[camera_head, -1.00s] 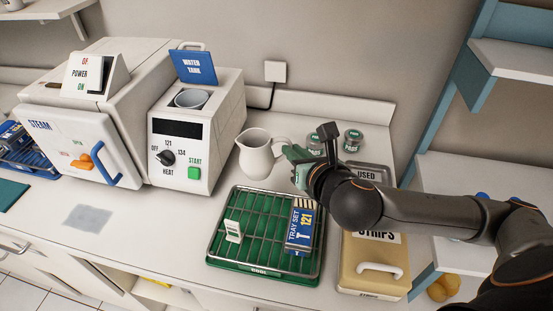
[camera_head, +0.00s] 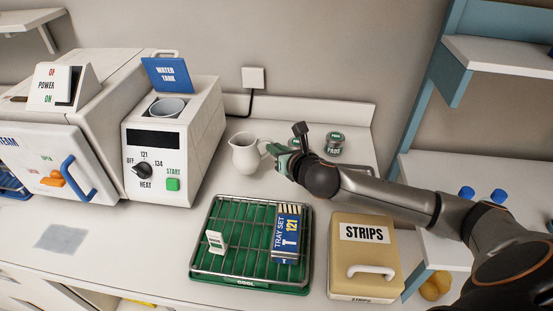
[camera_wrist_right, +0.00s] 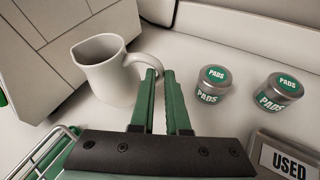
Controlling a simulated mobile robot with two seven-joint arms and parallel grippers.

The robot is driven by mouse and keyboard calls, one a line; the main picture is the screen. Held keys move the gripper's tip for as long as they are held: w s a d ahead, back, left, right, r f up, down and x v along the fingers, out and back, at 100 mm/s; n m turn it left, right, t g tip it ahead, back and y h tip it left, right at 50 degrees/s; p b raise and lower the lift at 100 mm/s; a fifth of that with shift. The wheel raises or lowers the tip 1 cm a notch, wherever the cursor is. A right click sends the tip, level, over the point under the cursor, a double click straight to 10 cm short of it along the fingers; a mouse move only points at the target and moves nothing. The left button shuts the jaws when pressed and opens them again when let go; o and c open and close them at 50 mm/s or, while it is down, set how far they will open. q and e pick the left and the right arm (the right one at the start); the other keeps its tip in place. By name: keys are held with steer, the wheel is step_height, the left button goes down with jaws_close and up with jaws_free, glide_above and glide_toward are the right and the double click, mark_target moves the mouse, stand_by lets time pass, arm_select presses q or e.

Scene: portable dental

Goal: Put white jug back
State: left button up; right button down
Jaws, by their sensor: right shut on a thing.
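The white jug (camera_head: 246,154) is upright, at the back of the counter to the right of the white heater unit. It also shows in the right wrist view (camera_wrist_right: 105,75), with its handle toward my gripper. My right gripper (camera_head: 274,150) is shut on the jug's handle; its green fingers (camera_wrist_right: 160,92) meet the handle from the right. I cannot tell whether the jug's base touches the counter. My left gripper is not in view.
The green rack tray (camera_head: 200,265) holding a blue tray set (camera_head: 287,235) lies in front of the jug. Two pads tins (camera_wrist_right: 210,84) stand to its right. A strips box (camera_head: 365,270) and a used box (camera_wrist_right: 285,160) are farther right. The heater unit (camera_head: 190,140) is close on the left.

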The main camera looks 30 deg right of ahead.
steer(key=shift+w+d+f, duration=0.1)
steer(key=shift+w+f, duration=0.05)
steer(key=shift+f, duration=0.75)
steer(key=shift+w+d+f, duration=0.1)
steer(key=shift+w+f, duration=0.05)
steer(key=shift+f, duration=0.75)
steer(key=c, duration=0.9)
jaws_free()
steer(key=shift+f, duration=0.15)
steer(key=v, duration=1.2)
